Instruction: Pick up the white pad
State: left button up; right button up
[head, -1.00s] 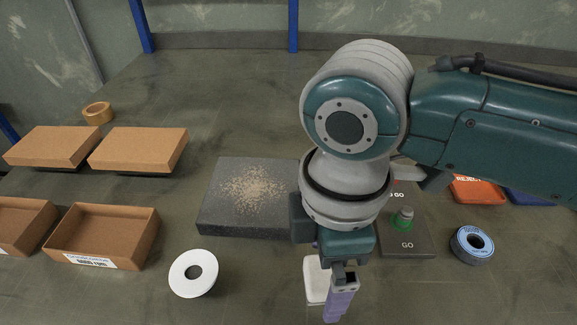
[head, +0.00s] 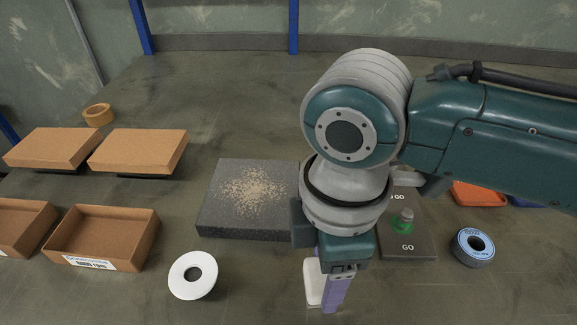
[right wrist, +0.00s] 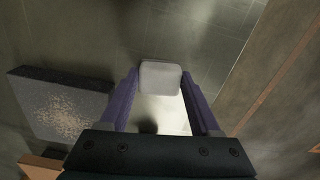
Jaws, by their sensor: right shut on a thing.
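The white pad (head: 312,286) is a pale block at the front of the table in the head view, partly hidden behind my right gripper's purple fingers. My right gripper (head: 330,303) points down and is shut on it. In the right wrist view the pad (right wrist: 161,77) sits between the two purple fingers of my right gripper (right wrist: 160,84), one on each side. I cannot tell whether the pad is clear of the table. My left gripper is not in view.
A dark grey slab (head: 215,212) with tan grit lies left of my right arm, near a white disc (head: 207,283). Open cardboard boxes (head: 120,257) stand farther left. Right are a GO board (head: 425,243) with a green piece, a blue-labelled roll (head: 487,258) and an orange bin (head: 480,194).

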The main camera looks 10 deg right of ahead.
jog(key=shift+c, duration=0.5)
jog(key=shift+r, duration=0.3)
notch_tip(320, 180, up, 20)
jog(key=p, duration=0.4)
jog(key=shift+f, duration=0.25)
